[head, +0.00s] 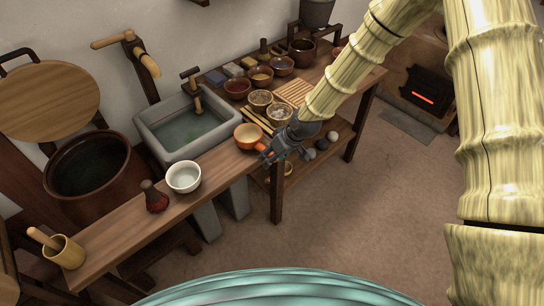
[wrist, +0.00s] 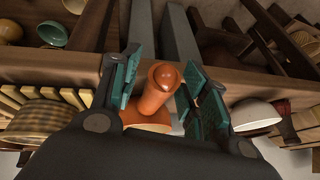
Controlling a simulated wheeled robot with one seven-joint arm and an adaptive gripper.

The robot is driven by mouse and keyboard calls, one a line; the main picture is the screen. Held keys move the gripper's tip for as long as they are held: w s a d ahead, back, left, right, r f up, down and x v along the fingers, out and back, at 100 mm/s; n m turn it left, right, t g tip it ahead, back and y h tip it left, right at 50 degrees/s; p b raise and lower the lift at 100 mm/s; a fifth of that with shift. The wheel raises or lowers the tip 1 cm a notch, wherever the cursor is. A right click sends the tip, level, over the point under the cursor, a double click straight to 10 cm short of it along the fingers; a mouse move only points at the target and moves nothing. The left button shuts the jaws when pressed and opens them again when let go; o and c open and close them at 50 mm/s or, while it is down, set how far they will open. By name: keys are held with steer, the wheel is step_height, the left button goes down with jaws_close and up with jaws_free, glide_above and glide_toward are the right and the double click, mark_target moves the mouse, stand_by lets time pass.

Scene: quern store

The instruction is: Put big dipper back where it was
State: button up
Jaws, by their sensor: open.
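The big dipper (head: 249,135) is an orange, round-bowled ladle at the front edge of the wooden counter (head: 215,163), just right of the sink. Its stubby orange handle (wrist: 158,88) points out toward my gripper in the wrist view. My gripper (head: 270,153) is open, with its two green-padded fingers on either side of the handle. Clear gaps show between the handle and the pads. The dipper's bowl is partly hidden behind the handle in the wrist view. I cannot tell exactly how the bowl rests on the counter.
A stone sink (head: 157,128) holds water behind the counter. A white bowl (head: 183,177), a dark red bottle (head: 155,198) and a wooden cup (head: 65,252) stand to the left. Several bowls and a slatted rack (head: 293,92) crowd the counter behind my gripper. The floor in front is clear.

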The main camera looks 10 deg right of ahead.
steer(key=shift+r, duration=0.15)
steer(key=b+v, duration=0.2)
steer(key=v, duration=1)
steer(key=s+d+f+m+g, duration=0.1)
steer(key=s+f+m, duration=0.1)
steer(key=s+f, duration=0.9)
steer(key=s+d+f+m+g+h, duration=0.1)
steer(key=s+d+f+m+h, duration=0.1)
steer(key=s+d+f, duration=0.3)
steer(key=s+d+f+m+h, duration=0.2)
steer(key=s+d+f, duration=0.3)
steer(key=s+f, duration=0.7)
steer(key=s, duration=0.8)
steer(key=shift+f+m+g+h, duration=0.3)
steer(key=shift+f+m+g, duration=0.1)
steer(key=shift+a, duration=0.1)
